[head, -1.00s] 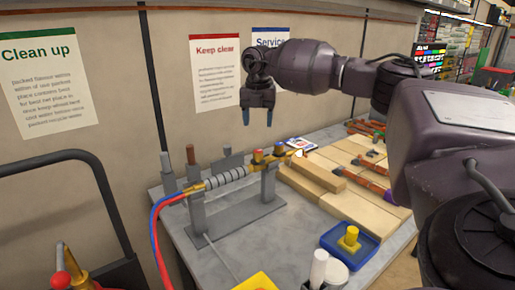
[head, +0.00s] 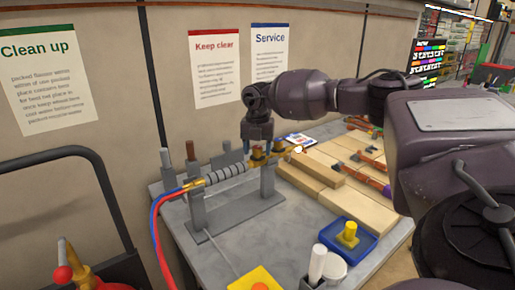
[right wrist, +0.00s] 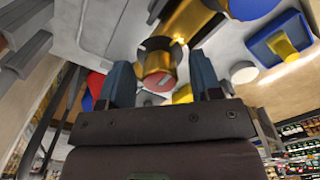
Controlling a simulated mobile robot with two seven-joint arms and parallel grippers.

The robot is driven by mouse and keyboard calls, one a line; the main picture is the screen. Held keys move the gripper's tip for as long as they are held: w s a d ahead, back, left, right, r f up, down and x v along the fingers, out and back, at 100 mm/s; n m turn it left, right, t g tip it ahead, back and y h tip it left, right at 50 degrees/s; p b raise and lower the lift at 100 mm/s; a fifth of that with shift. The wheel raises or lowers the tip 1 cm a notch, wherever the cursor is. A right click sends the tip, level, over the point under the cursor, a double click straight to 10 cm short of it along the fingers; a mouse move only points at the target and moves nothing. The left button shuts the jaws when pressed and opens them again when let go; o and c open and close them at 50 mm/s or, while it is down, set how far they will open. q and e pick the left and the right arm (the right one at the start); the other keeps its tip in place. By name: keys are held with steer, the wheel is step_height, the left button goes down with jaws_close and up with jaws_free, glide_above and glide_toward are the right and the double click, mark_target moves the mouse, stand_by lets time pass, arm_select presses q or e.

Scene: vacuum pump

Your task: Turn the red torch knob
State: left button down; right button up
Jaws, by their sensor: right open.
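The brass torch lies across a grey stand (head: 197,211), with a grey ribbed handle (head: 225,173) and red and blue hoses on its left end. In the right wrist view a brass knob with a red end face (right wrist: 157,82) sits between my two blue fingers. My right gripper (head: 258,147) points down over the torch's valve end and is open around this knob; I cannot tell whether the fingers touch it. In the head view the gripper mostly hides the knob. A second valve knob (head: 278,147) is just right of the gripper. My left gripper is not in view.
The grey workbench (head: 222,250) also bears wooden blocks (head: 330,185) to the right, a blue tray (head: 337,246) with a yellow part, and white cylinders (head: 317,263) in front. Upright grey posts (head: 168,170) stand behind the torch. A cart with a dark handle is at left.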

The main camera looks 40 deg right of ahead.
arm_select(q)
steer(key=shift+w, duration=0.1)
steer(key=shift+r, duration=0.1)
arm_select(e)
steer(key=c, duration=0.9)
steer(key=shift+c, duration=0.2)
